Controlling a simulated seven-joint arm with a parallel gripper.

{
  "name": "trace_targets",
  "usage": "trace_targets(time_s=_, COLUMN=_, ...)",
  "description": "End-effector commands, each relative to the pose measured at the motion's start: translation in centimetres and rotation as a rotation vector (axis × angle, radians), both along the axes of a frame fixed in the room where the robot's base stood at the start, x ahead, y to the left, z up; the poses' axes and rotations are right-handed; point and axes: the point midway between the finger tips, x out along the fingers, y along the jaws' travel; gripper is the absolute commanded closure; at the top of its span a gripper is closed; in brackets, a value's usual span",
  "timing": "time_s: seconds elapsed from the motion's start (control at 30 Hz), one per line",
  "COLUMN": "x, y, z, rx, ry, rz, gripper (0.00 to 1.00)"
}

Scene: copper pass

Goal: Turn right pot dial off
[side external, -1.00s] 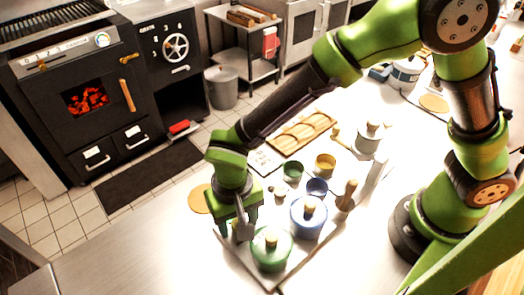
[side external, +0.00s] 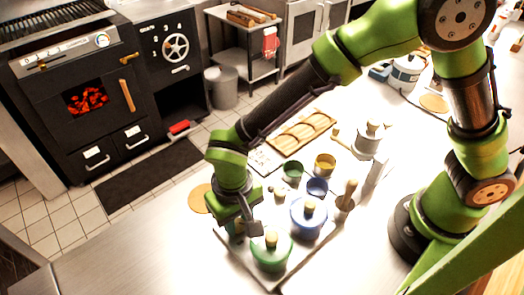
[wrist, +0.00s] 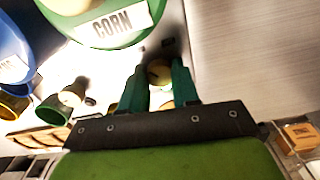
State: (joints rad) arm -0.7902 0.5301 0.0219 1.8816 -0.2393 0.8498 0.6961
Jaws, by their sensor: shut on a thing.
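A green pot (side external: 271,253) with a wooden lid knob stands near the front of the counter, and a blue pot (side external: 308,220) stands behind it to the right. In the wrist view the green pot (wrist: 130,38) carries a CORN label. My gripper (side external: 236,233) is low at the left of the green pot, pointing down. In the wrist view my gripper (wrist: 160,72) is shut on a small round tan piece (wrist: 158,72) that looks like a dial beside the green pot. Its fingers hide most of it, so its setting cannot be read.
Small green (side external: 292,170), yellow (side external: 325,164) and blue cups (side external: 317,187) stand behind the pots. A wooden pestle-like tool (side external: 347,195) stands to the right. A wooden tray (side external: 303,132) lies at the back. The counter left of my gripper is mostly clear.

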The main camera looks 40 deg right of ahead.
Motion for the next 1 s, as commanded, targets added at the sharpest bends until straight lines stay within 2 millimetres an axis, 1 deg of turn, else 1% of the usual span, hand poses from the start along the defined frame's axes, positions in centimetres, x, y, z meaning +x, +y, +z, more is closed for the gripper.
trace_targets(time_s=0.6, x=0.02, y=-0.03, z=0.10, rx=0.000, ry=0.001, rz=0.559, gripper=1.00)
trace_targets(time_s=0.8, x=0.01, y=-0.03, z=0.11, rx=0.000, ry=0.001, rz=0.706, gripper=1.00)
trace_targets(time_s=1.0, x=-0.01, y=-0.01, z=0.13, rx=0.000, ry=0.001, rz=0.809, gripper=1.00)
